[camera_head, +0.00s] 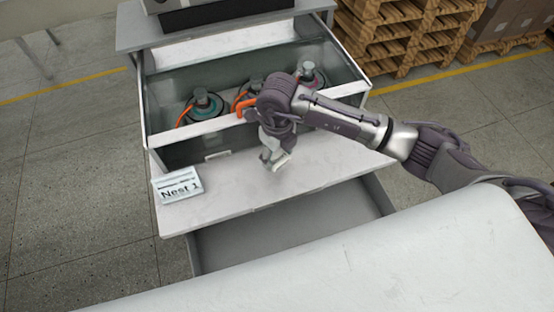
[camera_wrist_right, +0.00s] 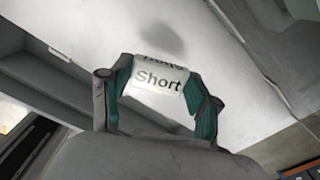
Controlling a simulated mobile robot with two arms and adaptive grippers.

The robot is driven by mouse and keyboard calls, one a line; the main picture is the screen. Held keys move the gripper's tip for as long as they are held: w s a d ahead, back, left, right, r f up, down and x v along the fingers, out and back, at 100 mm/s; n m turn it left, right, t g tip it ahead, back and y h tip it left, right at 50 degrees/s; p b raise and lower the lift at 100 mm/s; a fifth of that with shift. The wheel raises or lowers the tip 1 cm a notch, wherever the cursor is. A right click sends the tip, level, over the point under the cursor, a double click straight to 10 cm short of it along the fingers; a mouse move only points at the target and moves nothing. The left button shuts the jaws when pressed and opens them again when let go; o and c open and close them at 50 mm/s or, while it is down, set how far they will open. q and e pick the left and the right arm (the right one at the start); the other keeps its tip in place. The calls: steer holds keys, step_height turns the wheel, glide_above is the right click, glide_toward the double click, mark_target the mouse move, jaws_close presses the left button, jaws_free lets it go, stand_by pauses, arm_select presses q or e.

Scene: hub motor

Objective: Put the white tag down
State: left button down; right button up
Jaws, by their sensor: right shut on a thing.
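The white tag (camera_wrist_right: 160,77), with the word "Short" on its face, is between the green-padded fingers of my right gripper (camera_wrist_right: 160,95) in the right wrist view. In the head view the right gripper (camera_head: 274,160) is shut on the tag (camera_head: 282,162), low over the white shelf top (camera_head: 235,195), in front of the glass-sided bin. I cannot tell whether the tag touches the surface. My left gripper is out of view.
A "Nest 1" sign (camera_head: 178,186) stands at the shelf's left. Behind is a clear-walled bin (camera_head: 160,105) with several hub motors (camera_head: 203,103) and orange cables. A white surface (camera_head: 400,265) fills the front. Pallets (camera_head: 385,35) stand at the back right.

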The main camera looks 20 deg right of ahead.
mark_target(277, 157)
step_height(277, 157, down, 4)
steer(key=shift+r+p, duration=0.1)
steer(key=shift+p, duration=0.3)
steer(key=shift+f, duration=0.2)
steer(key=shift+f, duration=0.1)
steer(key=o, duration=0.9)
